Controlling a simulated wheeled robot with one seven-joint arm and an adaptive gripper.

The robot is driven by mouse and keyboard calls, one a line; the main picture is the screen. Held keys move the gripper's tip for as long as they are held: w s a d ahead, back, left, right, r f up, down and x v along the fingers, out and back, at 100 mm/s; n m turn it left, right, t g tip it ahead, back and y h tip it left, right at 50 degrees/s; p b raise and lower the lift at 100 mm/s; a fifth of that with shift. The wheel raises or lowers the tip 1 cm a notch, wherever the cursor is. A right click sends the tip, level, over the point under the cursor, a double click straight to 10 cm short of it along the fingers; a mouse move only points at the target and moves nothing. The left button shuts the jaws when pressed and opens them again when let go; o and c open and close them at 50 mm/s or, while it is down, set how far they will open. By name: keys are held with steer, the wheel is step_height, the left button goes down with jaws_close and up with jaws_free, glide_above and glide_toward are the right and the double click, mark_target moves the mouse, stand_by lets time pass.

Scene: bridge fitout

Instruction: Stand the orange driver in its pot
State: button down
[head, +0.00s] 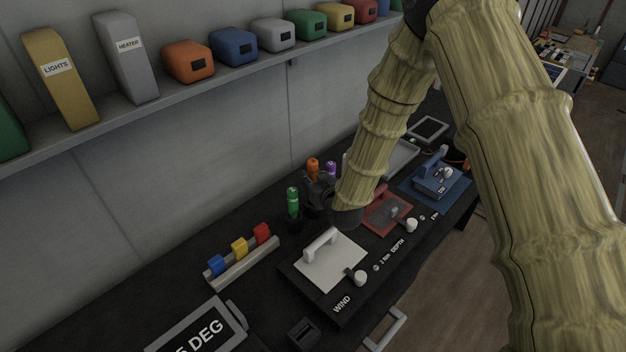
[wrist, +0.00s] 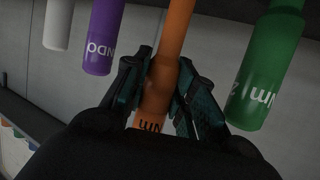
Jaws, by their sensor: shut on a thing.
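The orange driver (wrist: 177,40) runs between the two fingers of my gripper (wrist: 160,85) in the wrist view, and the fingers are shut on it. In the head view the orange driver (head: 313,165) shows its top above my dark gripper (head: 320,190), among other drivers behind the console. Its lower end and its pot are hidden, so I cannot tell whether it stands in the pot.
A green driver (head: 293,202) stands close to the left of my gripper, and a purple driver (head: 330,168) close to the right. A white one (wrist: 58,24) is beyond the purple. The console's white panel (head: 330,262) and red panel (head: 387,212) lie in front.

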steer(key=shift+f+b, duration=0.7)
steer(key=shift+f, duration=0.25)
steer(key=c, duration=1.1)
jaws_free()
steer(key=v, duration=1.2)
